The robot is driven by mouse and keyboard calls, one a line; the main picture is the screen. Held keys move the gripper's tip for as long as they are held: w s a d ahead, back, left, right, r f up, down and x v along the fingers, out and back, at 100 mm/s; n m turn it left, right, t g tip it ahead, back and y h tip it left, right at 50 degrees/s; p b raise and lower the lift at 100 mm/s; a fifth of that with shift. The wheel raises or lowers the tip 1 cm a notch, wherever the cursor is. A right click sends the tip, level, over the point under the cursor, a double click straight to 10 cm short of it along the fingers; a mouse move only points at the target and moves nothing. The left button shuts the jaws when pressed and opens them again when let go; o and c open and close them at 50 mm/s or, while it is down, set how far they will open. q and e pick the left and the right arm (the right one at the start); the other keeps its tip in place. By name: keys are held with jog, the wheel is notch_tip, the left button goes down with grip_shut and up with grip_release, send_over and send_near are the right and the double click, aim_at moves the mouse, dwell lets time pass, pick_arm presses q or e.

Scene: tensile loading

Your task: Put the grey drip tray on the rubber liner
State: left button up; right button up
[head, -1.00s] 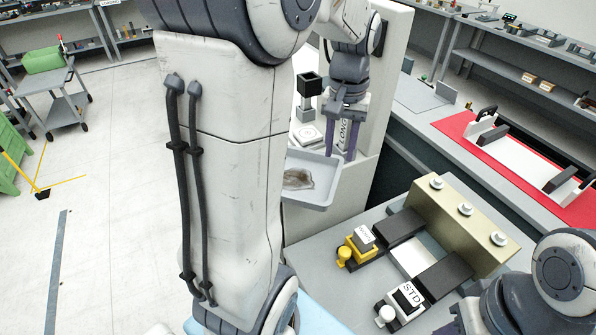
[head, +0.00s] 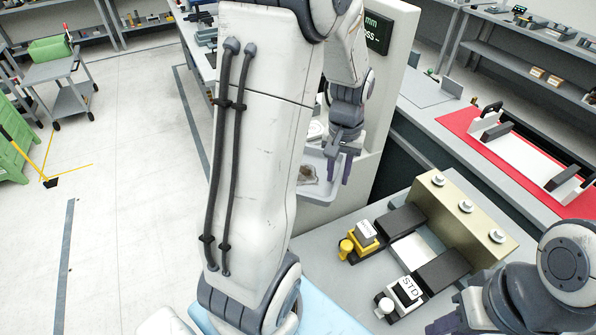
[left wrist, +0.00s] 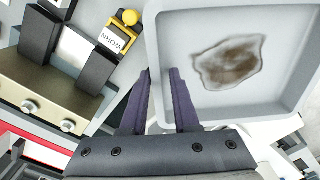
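The grey drip tray (head: 329,191) is a shallow square tray with a brown stain on its floor. In the head view my left arm hides its left side. In the left wrist view the tray (left wrist: 300,104) fills the upper right. My left gripper (head: 340,178) is at the tray's right rim, fingers pointing down. In the left wrist view its fingers (left wrist: 159,72) are apart, with the tray's near side wall seen between them; contact is unclear. My right gripper (head: 447,324) is partly in view at the bottom right. I cannot identify the rubber liner for sure.
A grey table holds a fixture with a tan block (head: 465,222), black bars, a yellow labelled piece (head: 366,240) and a white STD piece (head: 409,290). A tall pale machine (head: 395,70) stands behind the tray. A red mat (head: 470,130) lies on the right bench.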

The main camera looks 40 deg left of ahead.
pick_arm(q)
grip_shut()
dwell(1.2)
